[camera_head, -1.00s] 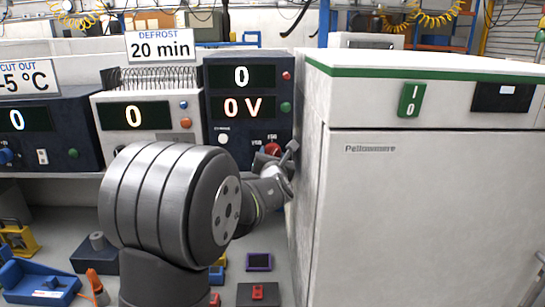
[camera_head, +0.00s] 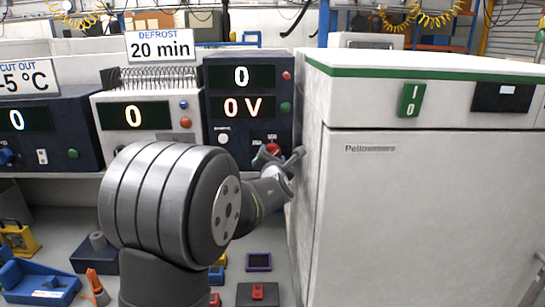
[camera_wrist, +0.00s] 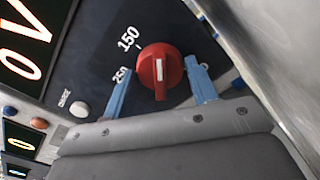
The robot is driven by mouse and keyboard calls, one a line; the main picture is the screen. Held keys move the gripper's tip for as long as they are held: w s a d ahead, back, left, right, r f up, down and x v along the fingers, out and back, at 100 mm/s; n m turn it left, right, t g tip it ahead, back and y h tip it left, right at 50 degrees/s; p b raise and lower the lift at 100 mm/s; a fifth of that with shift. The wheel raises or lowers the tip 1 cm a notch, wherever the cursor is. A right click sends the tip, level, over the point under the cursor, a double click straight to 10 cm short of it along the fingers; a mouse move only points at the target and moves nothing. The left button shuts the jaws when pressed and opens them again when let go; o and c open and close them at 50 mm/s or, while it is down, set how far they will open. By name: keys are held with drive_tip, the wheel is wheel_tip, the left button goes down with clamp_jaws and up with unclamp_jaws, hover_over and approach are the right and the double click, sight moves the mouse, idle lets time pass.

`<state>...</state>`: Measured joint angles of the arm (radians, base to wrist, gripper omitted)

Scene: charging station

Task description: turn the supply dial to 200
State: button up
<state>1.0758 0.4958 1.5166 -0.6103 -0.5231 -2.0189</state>
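The supply unit (camera_head: 222,137) is a dark box whose displays read 0 and 0 V. Its red dial (camera_head: 273,149) is low on the front, partly hidden by my gripper (camera_head: 284,164). My gripper (camera_wrist: 161,68) is open, with one blue finger on each side of the dial. I cannot tell whether either finger touches it.
A large white cabinet (camera_head: 425,210) with a green-edged top stands close to the right of my gripper. A white unit (camera_head: 147,138) reading 0 stands left of the supply unit. A white button (camera_wrist: 80,110) is near the left finger. Small items lie on the surface below.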

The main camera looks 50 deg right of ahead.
drive_tip(key=o, duration=0.3)
drive_tip(key=shift+s+a, duration=0.1)
drive_tip(key=v, duration=1.7)
drive_tip(key=shift+a+r, duration=0.1)
drive_tip(key=shift+r, duration=0.05)
drive_tip(key=w+d+n, duration=0.1)
drive_tip(key=w+d, duration=0.3)
drive_tip(key=w+d+n, duration=0.2)
drive_tip(key=w+d, duration=0.2)
drive_tip(key=w+d+n, duration=0.2)
drive_tip(key=w+d, duration=0.2)
drive_tip(key=shift+w+d+r, duration=0.15)
drive_tip(key=shift+w+d, duration=0.1)
drive_tip(key=shift+d, duration=0.1)
drive_tip(key=shift+c, duration=0.3)
